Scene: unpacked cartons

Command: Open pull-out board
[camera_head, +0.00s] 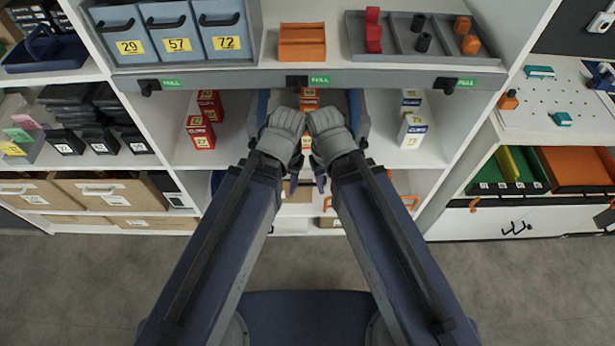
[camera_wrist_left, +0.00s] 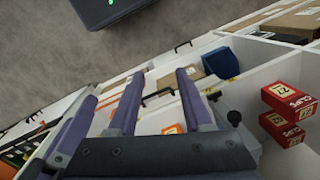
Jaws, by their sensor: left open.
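The pull-out board shows its grey front edge (camera_head: 222,81) across the middle shelf unit in the head view. It carries black knobs and green PULL labels. The left knob (camera_head: 148,88), the middle knob (camera_head: 297,82) and the right knob (camera_head: 447,84) stand along it. The board appears pushed in. My left gripper (camera_head: 279,140) is open and below the middle knob, apart from it.
Numbered blue-grey bins (camera_head: 172,30), an orange box (camera_head: 302,43) and a grey tray (camera_head: 470,53) stand above the board. Red clip boxes (camera_head: 200,131) and white clip boxes (camera_head: 411,130) sit on the shelf below. Open floor (camera_head: 90,280) lies in front.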

